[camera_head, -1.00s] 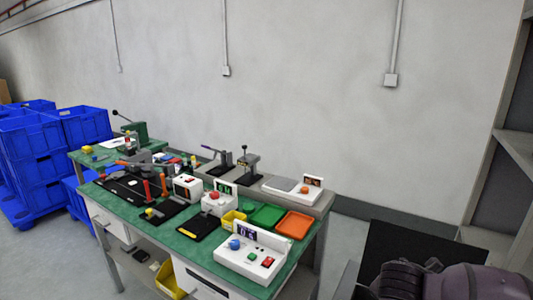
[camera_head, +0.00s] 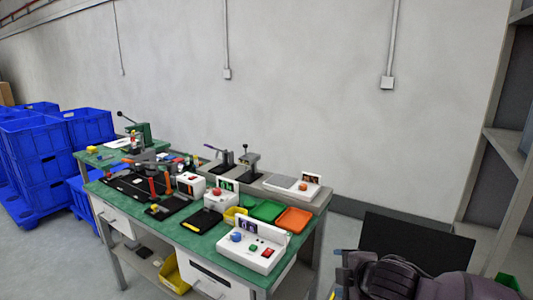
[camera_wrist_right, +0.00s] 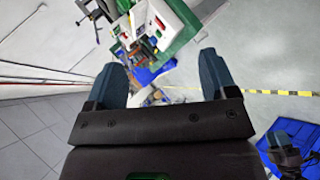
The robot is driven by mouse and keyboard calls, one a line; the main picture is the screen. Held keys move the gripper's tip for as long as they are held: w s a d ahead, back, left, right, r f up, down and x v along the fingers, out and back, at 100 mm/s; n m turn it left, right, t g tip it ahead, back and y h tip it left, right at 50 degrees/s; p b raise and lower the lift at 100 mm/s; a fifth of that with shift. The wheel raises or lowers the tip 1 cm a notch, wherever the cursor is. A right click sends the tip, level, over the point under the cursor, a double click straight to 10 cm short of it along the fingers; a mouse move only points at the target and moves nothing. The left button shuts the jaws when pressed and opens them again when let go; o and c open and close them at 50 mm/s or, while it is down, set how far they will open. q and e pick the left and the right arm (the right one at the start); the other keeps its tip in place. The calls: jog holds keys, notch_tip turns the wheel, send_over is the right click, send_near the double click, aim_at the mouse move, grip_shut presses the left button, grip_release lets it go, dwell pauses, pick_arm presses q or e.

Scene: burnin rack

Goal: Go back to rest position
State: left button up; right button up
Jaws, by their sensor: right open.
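My right gripper (camera_wrist_right: 161,62) shows in the right wrist view with its two dark blue fingers spread wide apart. Nothing is between them. The green-topped workbench (camera_wrist_right: 183,38) lies beyond the fingertips, well apart from them. In the head view, part of my right arm (camera_head: 405,278) shows at the lower right, beside the bench, with its gripper out of the picture. My left gripper does not show in the head view.
The workbench (camera_head: 232,247) carries several devices, a green tray (camera_head: 265,210) and an orange tray (camera_head: 294,219). Blue crates (camera_head: 35,155) are stacked at the left. A grey shelf (camera_head: 505,150) stands at the right. A dark panel (camera_head: 415,238) stands behind my arm.

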jog(key=s+d+f+m+h+b, duration=0.1)
jog(key=s+d+f+m, duration=0.2)
jog(key=s+f+m, duration=0.3)
jog(key=s+d+f+m+h+b, duration=0.1)
jog(key=s+d+f+m+b, duration=0.1)
jog(key=s+f+m, duration=0.4)
jog(key=s+d+f+m+t+h+b, duration=0.1)
jog(key=s+d+f+m, duration=0.4)
jog(key=s+f, duration=0.9)
jog(key=shift+s+f+m, duration=0.3)
jog(key=shift+f+m, duration=0.05)
jog(key=shift+m, duration=0.05)
